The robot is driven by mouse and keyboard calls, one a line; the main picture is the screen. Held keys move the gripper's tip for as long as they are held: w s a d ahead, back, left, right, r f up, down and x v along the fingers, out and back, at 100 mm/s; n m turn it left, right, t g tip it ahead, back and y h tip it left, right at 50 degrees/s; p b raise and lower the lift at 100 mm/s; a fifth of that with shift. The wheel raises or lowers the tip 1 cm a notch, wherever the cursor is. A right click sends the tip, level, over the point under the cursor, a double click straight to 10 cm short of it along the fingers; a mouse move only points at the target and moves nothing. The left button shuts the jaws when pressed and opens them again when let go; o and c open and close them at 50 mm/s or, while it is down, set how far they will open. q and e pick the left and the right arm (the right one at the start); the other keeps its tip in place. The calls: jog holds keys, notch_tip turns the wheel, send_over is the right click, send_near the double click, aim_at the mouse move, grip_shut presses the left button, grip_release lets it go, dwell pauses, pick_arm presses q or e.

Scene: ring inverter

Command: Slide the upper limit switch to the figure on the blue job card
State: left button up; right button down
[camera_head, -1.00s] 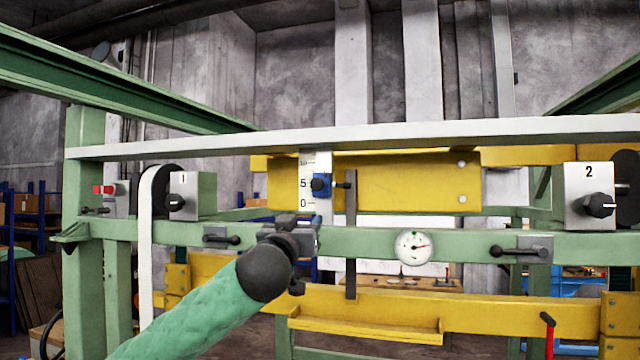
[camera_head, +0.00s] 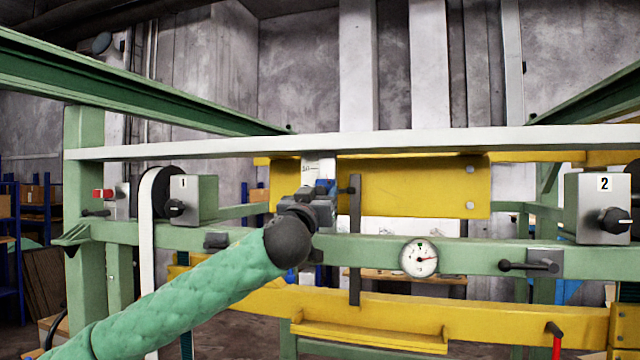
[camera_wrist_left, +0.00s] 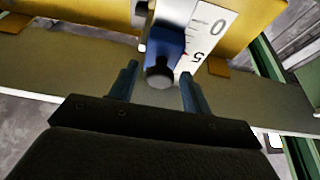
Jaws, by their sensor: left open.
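The upper limit switch is a blue block (camera_head: 325,185) on a white upright scale (camera_head: 317,165), mostly hidden behind my left gripper (camera_head: 316,198). In the left wrist view the blue switch (camera_wrist_left: 165,45) has a dark round knob (camera_wrist_left: 160,76) facing me. The scale (camera_wrist_left: 207,32) beside it shows the figures 0 and 5. My open left gripper (camera_wrist_left: 158,74) has one finger on each side of the knob, with a gap on both sides. I cannot tell how far the fingertips reach past the knob. No blue job card is in view. My right gripper is not in view.
A yellow plate (camera_head: 420,187) stands behind the switch and a thin dark upright bar (camera_head: 355,240) is just right of it. A green rail (camera_head: 470,256) with a round gauge (camera_head: 419,258) runs below. Box 1 (camera_head: 200,197) and box 2 (camera_head: 603,205) have black knobs.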

pick_arm(q)
jog(key=shift+w+d+r, duration=0.15)
jog(key=shift+w+d, duration=0.05)
jog(key=shift+w, duration=0.4)
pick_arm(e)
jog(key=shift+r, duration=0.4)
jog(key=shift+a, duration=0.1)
